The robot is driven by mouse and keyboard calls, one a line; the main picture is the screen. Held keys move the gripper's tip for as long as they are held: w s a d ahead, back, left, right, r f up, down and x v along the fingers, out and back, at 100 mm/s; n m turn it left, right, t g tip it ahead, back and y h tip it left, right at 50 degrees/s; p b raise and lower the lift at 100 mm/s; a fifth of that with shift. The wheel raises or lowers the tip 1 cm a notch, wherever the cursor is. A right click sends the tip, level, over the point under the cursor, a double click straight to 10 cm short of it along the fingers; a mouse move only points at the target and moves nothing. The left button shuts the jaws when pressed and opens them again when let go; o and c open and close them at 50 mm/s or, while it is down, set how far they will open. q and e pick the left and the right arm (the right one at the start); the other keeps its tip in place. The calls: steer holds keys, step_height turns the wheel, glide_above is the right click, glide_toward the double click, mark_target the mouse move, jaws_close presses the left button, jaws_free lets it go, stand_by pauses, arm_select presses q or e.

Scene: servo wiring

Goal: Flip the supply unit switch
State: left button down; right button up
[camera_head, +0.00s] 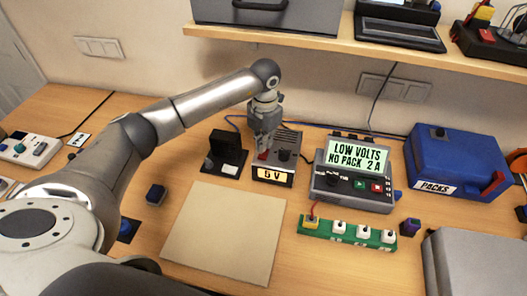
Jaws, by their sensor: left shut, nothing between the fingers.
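The supply unit (272,175) is a small dark box with a lit yellow display reading what looks like "0 V" or "6 V". It stands on the wooden table near the back, left of centre. A black knob and a small red part, perhaps the switch (263,155), show on its top. My left gripper (264,146) is shut and empty, pointing down over the left part of the unit's top, at the red part. Whether it touches the red part cannot be told. The gripper partly hides the unit's top. My right gripper is not in view.
A meter (325,192) reading "LOW VOLTS NO PACK 2 A" stands right of the unit. A black device (228,168) stands close on its left. A beige mat (225,235) lies in front, with a green strip (349,232) to its right. A blue case (455,160) is far right. A shelf (350,44) hangs above.

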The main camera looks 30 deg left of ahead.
arm_select(q)
steer(key=shift+r+p, duration=1.45)
steer(key=shift+r, duration=1.5)
steer(key=shift+f, duration=0.1)
